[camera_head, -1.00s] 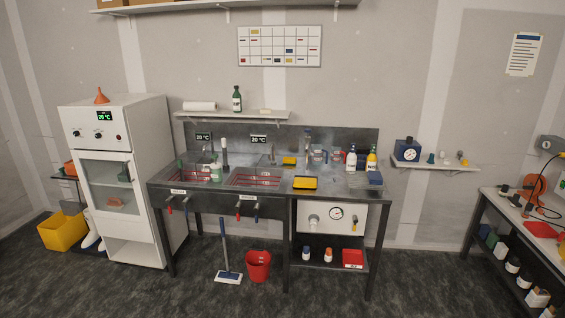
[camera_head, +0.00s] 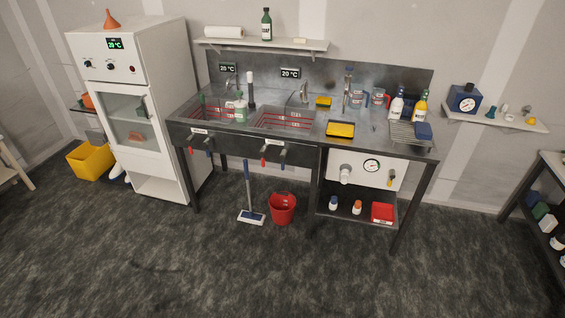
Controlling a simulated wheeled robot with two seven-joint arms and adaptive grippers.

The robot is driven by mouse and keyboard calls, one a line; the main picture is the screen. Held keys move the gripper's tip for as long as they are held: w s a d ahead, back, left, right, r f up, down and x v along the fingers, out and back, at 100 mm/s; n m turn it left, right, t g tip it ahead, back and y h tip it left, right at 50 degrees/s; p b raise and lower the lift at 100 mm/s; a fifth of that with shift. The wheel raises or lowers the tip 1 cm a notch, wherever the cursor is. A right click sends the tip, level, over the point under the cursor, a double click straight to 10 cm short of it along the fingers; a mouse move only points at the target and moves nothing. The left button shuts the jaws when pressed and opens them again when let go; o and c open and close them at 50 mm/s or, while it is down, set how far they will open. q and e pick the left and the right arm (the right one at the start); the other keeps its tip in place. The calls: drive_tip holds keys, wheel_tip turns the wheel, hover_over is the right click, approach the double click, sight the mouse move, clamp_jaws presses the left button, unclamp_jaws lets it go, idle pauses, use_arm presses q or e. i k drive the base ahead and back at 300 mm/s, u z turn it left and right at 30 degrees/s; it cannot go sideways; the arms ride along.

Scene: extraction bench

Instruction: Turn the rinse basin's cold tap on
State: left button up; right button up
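A steel bench (camera_head: 225,142) stands against the back wall with two sunken basins, a left basin (camera_head: 212,106) and a right basin (camera_head: 283,117), both with red lines inside. A small white label sits on the front below each; the print is too small to read, so I cannot tell which is the rinse basin. Under the left label hang small red and blue tap handles. Under the right label hang a red handle (camera_head: 264,162) and a blue handle (camera_head: 283,163). Whether any tap is on cannot be told. Neither of my grippers is in view.
A white cabinet (camera_head: 135,160) stands left of the bench. A mop (camera_head: 250,217) and a red bucket (camera_head: 282,208) are on the floor below the basins. A yellow tray (camera_head: 340,129) lies right of the basins. The floor in front is clear.

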sight(282, 157)
drive_tip(key=u, duration=0.4)
drive_tip(key=i, duration=1.05)
drive_tip(key=u, duration=0.35)
drive_tip(key=i, duration=1.1)
drive_tip(key=z, duration=0.2)
